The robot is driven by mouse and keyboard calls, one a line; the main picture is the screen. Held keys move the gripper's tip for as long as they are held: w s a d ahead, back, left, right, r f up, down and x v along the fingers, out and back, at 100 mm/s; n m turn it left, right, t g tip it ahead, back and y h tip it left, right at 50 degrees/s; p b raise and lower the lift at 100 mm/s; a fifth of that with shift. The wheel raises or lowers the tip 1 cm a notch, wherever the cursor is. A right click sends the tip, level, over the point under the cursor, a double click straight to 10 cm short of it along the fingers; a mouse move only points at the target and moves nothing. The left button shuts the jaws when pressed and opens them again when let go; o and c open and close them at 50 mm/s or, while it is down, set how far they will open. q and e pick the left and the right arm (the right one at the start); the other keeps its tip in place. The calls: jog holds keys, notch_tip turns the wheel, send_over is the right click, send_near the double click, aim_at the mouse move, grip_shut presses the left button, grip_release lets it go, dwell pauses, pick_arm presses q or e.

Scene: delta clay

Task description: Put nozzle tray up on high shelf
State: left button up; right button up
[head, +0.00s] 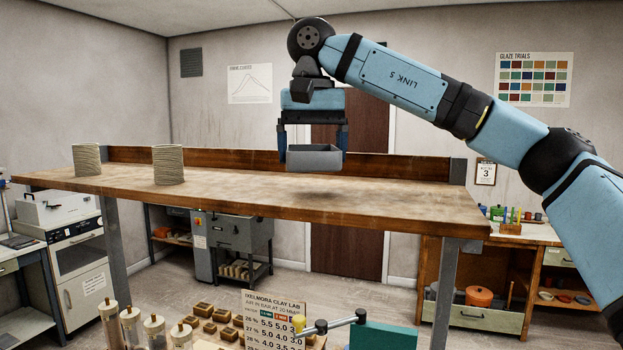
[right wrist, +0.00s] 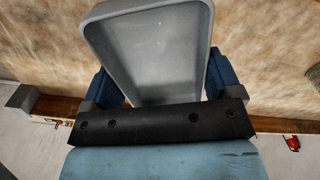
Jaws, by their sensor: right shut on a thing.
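The nozzle tray (head: 314,159) is a small grey open box. My right gripper (head: 314,150) is shut on it, with one blue finger at each side, and holds it over the high shelf (head: 240,192), a wooden board with a raised back edge. My left gripper is not in view.
Two ribbed clay cylinders stand on the shelf's left part, one at the left (head: 87,160) and one nearer the middle (head: 168,165). The shelf's right part is clear. Below stand jars (head: 131,326), small wooden blocks and a printed sign (head: 275,315).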

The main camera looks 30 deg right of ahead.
aim_at(313, 194)
notch_tip(313, 194, down, 4)
jog(key=shift+w+d+f+p, duration=0.1)
jog(key=shift+d+f+p, duration=0.1)
jog(key=shift+p, duration=0.1)
jog(key=shift+a, duration=0.1)
jog(key=shift+f, duration=0.1)
jog(key=o, duration=0.7)
jog(key=shift+o, duration=0.2)
notch_tip(313, 194, up, 12)
jog(key=shift+a+r, duration=0.1)
